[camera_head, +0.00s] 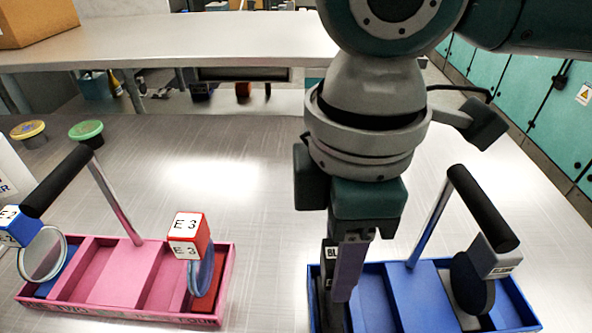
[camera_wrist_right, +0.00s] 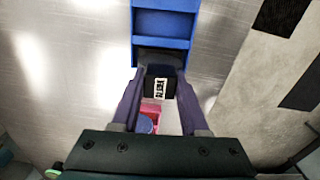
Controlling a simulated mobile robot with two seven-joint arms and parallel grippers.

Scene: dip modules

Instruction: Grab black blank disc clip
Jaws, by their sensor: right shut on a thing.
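The black blank disc clip (camera_head: 328,258) is at the left end of the blue tray (camera_head: 426,270), with part of a white label showing. My right gripper (camera_head: 346,282) points down over that end and is shut on the clip, hiding much of it. In the right wrist view, the black clip (camera_wrist_right: 160,86) with its white label sits between the two fingers of the gripper (camera_wrist_right: 160,92). Whether its disc is clear of the tray cannot be told. My left gripper is not in view.
A grey clip with a black disc (camera_head: 471,284) stands at the blue tray's right end. The tray's black handle (camera_head: 482,207) rises beside it. A pink tray (camera_head: 120,272) on the left holds a red E3 clip (camera_head: 190,236) and a blue clip (camera_head: 16,227). Two round lids lie farther back.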

